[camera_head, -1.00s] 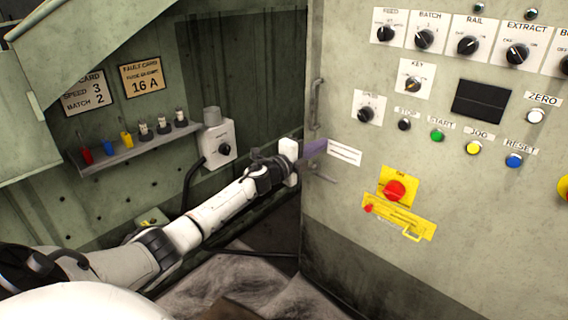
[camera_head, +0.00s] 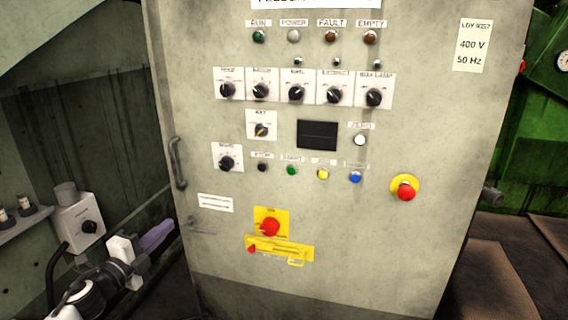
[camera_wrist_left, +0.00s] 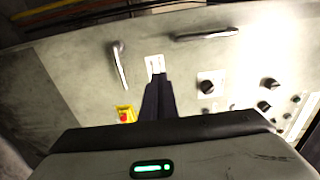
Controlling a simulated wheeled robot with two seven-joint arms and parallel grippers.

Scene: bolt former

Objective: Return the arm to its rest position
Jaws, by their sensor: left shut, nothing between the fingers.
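My left gripper (camera_head: 157,236) is at the lower left of the head view, beside the left edge of the control cabinet (camera_head: 330,235). Its fingers are shut with nothing between them. In the left wrist view the dark closed fingers (camera_wrist_left: 158,96) point toward the cabinet face, near a small white label (camera_wrist_left: 154,66). I cannot tell the exact gap to the cabinet. My right gripper is in neither view.
The cabinet carries a door handle (camera_head: 178,163), several knobs, a red switch on a yellow plate (camera_head: 269,227) and a red emergency button (camera_head: 406,192). A grey switch box (camera_head: 80,222) and a shelf stand at the left. Floor shows at the right.

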